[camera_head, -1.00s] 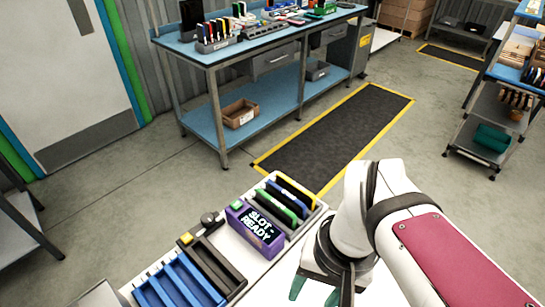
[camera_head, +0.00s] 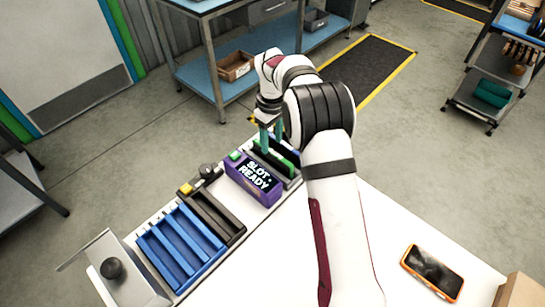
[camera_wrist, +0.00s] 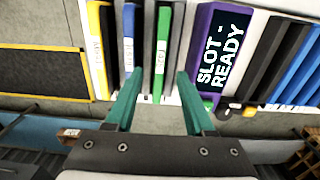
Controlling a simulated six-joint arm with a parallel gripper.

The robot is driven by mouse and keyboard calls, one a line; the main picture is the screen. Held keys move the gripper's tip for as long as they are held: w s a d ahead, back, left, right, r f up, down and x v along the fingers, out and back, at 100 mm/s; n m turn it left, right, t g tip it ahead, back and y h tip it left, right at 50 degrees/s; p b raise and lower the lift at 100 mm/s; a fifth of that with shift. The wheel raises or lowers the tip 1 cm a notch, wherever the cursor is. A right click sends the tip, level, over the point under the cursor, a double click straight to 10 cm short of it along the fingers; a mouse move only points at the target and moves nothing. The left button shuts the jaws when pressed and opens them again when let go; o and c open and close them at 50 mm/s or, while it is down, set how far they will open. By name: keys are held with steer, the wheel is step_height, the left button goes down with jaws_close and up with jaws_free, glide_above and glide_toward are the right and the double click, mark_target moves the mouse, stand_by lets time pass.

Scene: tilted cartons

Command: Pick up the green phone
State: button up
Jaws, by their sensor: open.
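The green phone (camera_head: 274,160) stands on edge in a dark rack on the white table, partly hidden by my gripper in the head view. In the wrist view the green phone (camera_wrist: 162,45) is a thin upright slab with a white label. My gripper (camera_head: 267,135) is at the rack; its teal fingers are open and empty. In the wrist view my gripper (camera_wrist: 158,78) has one finger to each side of the green slab, the left one near the blue slab (camera_wrist: 130,40). I cannot tell how deep the fingers reach.
A purple box (camera_head: 253,179) reading "SLOT - READY" stands right beside the rack. A yellow slab (camera_wrist: 98,50) is at the other end. Blue trays (camera_head: 180,245) lie at the front left. An orange-edged phone (camera_head: 433,272) lies flat on the right; the table between is bare.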

mark_target(273, 151)
step_height(273, 151, down, 5)
steer(key=shift+s+d+f, duration=0.1)
steer(key=shift+f, duration=0.1)
jaws_close()
